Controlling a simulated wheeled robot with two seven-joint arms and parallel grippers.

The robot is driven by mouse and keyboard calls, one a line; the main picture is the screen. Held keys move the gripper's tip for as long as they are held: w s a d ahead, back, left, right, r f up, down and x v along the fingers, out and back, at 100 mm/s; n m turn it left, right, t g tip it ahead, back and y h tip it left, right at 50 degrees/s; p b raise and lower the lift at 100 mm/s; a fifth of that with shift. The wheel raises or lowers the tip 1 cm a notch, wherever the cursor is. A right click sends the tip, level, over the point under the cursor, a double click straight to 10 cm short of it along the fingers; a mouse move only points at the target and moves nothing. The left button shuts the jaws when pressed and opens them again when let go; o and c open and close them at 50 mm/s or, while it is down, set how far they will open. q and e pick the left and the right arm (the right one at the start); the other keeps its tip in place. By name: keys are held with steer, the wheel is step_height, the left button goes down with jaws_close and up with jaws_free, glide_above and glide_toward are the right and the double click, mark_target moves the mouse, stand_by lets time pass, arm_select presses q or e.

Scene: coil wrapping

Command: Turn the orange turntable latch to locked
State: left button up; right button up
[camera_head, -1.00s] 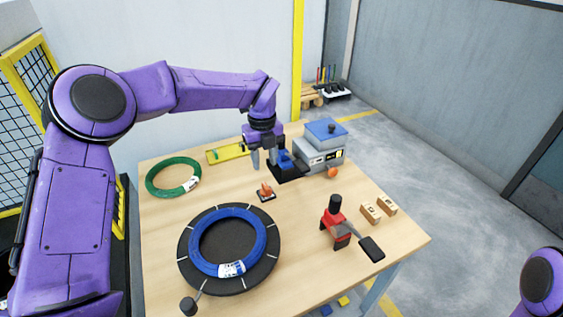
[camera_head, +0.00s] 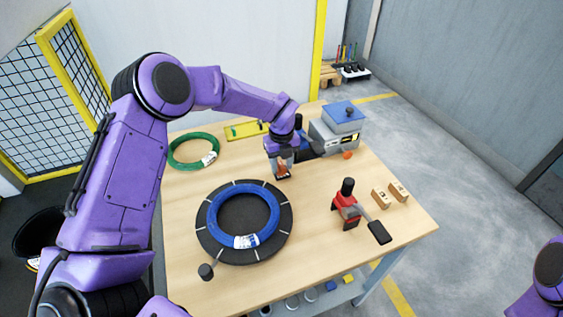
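The orange turntable latch (camera_head: 283,171) sits on the table just beyond the turntable's upper right edge. My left gripper (camera_head: 282,173) is lowered right over it, with its fingers around or beside the latch. The gripper body hides part of the latch, and I cannot tell whether the fingers touch it. The black turntable (camera_head: 280,225) lies flat and bears a blue coil (camera_head: 213,218) with a white label. My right gripper is out of view; only a purple part of my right arm shows at the lower right.
A green coil (camera_head: 176,156) and a yellow tray (camera_head: 243,131) lie at the back left. A grey machine with a blue top (camera_head: 343,114) and an orange knob (camera_head: 347,155) stands back right. A red clamp device (camera_head: 346,208) and wooden blocks (camera_head: 381,199) are at the right.

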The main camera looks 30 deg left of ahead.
arm_select(q)
steer(key=shift+s, duration=0.1)
steer(key=c, duration=0.5)
jaws_close()
